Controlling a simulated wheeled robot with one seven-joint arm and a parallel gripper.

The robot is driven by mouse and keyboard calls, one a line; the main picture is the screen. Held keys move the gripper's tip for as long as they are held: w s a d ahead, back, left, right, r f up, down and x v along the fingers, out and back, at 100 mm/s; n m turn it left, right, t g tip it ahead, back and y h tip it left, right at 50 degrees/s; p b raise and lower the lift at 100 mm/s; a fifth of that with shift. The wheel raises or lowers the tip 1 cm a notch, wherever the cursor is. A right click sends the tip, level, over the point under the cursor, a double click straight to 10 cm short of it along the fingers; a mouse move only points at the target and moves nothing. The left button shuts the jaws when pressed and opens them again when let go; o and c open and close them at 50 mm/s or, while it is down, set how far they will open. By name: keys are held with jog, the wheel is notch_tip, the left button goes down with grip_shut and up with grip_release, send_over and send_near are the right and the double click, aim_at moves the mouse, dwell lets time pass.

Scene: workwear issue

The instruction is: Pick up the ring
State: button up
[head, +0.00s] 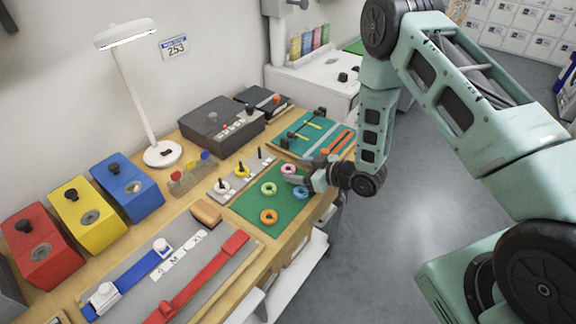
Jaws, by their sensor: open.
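Several rings lie on a green mat (245,207) on the bench in the head view: a pink ring (284,167), a green ring (263,189), an orange ring (262,217) and a blue ring (301,195). The task does not say which ring is meant. My gripper (294,171) comes in from the right, low over the mat's right side, beside the pink and blue rings. Its jaws are open and hold nothing that I can see. The gripper partly hides the mat's right edge. I cannot tell its exact height or whether it touches a ring.
A grey board with pegs (233,184) stands left of the mat, with a yellow ring (242,174) around a peg. A teal tool board (301,143) lies behind. A tan block (206,212) and strap board (213,255) are in front. A lamp (162,154) stands farther left.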

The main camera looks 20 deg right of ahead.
jog(key=shift+x, duration=0.8)
jog(key=c, duration=1)
jog(key=shift+c, duration=0.2)
jog(key=shift+r, duration=0.15)
